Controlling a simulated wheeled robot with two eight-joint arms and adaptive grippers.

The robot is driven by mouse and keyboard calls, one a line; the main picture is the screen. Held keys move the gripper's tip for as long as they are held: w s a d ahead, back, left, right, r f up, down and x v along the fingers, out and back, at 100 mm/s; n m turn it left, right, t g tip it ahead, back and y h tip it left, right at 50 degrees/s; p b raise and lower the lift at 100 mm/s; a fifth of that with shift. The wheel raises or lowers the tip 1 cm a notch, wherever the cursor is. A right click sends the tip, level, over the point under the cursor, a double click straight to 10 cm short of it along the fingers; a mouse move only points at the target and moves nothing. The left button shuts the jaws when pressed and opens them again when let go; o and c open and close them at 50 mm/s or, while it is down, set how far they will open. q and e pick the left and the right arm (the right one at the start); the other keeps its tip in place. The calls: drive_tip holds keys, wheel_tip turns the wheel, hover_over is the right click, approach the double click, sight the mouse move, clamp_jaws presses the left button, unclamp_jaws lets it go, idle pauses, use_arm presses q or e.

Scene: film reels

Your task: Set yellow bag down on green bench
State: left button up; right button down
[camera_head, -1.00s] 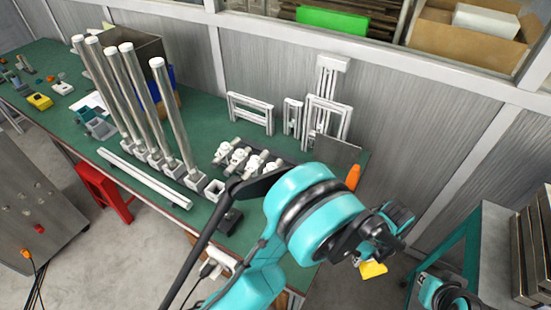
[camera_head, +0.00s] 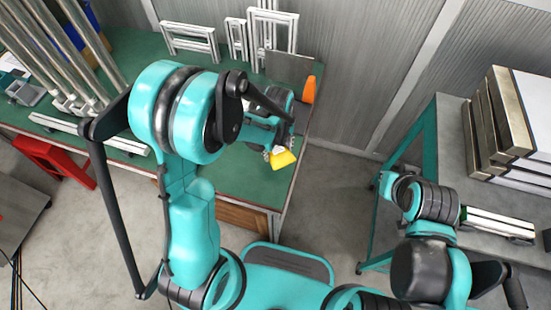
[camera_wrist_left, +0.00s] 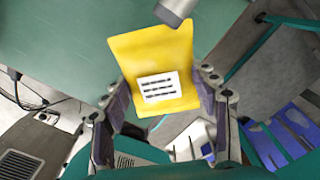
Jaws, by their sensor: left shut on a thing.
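The yellow bag (camera_head: 283,159) hangs at my left gripper (camera_head: 276,140), over the right end of the green bench (camera_head: 232,172) in the head view. In the left wrist view the bag (camera_wrist_left: 152,50), with a white label, sits between the two fingers of my left gripper (camera_wrist_left: 163,103), which is shut on it. The green bench top (camera_wrist_left: 60,40) lies behind the bag there, and the bench edge passes behind it. A gap between bag and bench cannot be judged. My right arm shows at the right in the head view; its fingers cannot be made out.
An orange cone-like thing (camera_head: 308,89) and a grey plate (camera_head: 288,67) stand at the bench's back right. Metal frames (camera_head: 190,40) line its back. A grey table (camera_head: 455,140) with stacked trays (camera_head: 505,115) stands right.

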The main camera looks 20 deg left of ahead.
sight(276, 158)
use_arm(q)
wheel_tip(276, 158, down, 2)
drive_tip(key=shift+w+f+b, duration=0.1)
drive_tip(key=shift+f+b, duration=0.1)
drive_tip(key=shift+b, duration=0.15)
drive_tip(key=f, duration=0.1)
drive_tip(key=f+b, duration=0.2)
drive_tip(key=shift+a+f, duration=0.15)
drive_tip(key=shift+a, duration=0.15)
drive_tip(key=o, duration=1.3)
